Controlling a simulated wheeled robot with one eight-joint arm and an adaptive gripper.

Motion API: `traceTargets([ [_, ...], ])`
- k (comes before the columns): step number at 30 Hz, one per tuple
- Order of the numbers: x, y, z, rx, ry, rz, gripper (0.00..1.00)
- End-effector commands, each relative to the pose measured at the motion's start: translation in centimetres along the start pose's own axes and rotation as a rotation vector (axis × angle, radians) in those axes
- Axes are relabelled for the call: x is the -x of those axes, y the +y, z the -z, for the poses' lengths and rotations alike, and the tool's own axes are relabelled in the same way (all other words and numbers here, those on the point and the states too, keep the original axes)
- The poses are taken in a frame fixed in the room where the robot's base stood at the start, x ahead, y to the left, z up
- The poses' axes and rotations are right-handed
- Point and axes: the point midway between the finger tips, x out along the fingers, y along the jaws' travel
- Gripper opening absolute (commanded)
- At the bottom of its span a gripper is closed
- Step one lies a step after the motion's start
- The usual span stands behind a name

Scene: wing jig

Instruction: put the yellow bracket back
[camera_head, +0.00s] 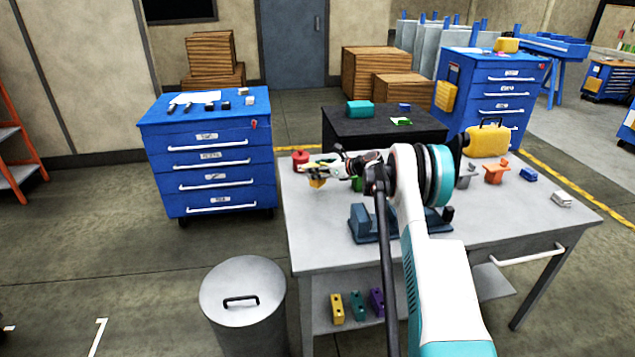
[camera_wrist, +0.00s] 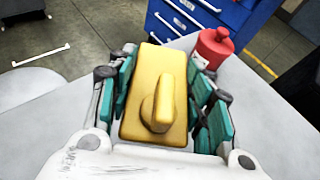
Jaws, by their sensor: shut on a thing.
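The yellow bracket (camera_wrist: 155,90) is a block with a rounded upright part, seen close up in the wrist view. My gripper (camera_wrist: 160,95) is shut on it, with the teal finger pads on its left and right sides. In the head view my gripper (camera_head: 322,170) is over the left end of the grey table, and the bracket (camera_head: 317,183) shows as a small yellow piece under the fingers. Whether the bracket touches the table top is hard to tell.
A red container (camera_head: 300,160) stands close beside my gripper at the table's back left. A dark blue fixture (camera_head: 370,222) sits mid-table, with orange (camera_head: 496,171) and blue (camera_head: 528,174) pieces to the right. Yellow, teal and purple blocks lie on the lower shelf (camera_head: 415,290).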

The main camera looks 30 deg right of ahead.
Motion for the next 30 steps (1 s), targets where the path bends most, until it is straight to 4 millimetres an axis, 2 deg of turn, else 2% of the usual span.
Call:
traceTargets([
  [10, -1.6, 0.0, 3.8, 0.000, -0.001, 0.000, 0.07],
  [21, -1.7, 0.0, 4.1, 0.000, 0.000, 0.000, 0.07],
  [22, -1.7, 0.0, 4.2, 0.000, 0.000, 0.000, 0.48],
  [24, -1.7, 0.0, 4.1, 0.000, 0.000, 0.000, 0.64],
  [30, -1.7, 0.0, 4.1, 0.000, 0.000, 0.000, 0.66],
])
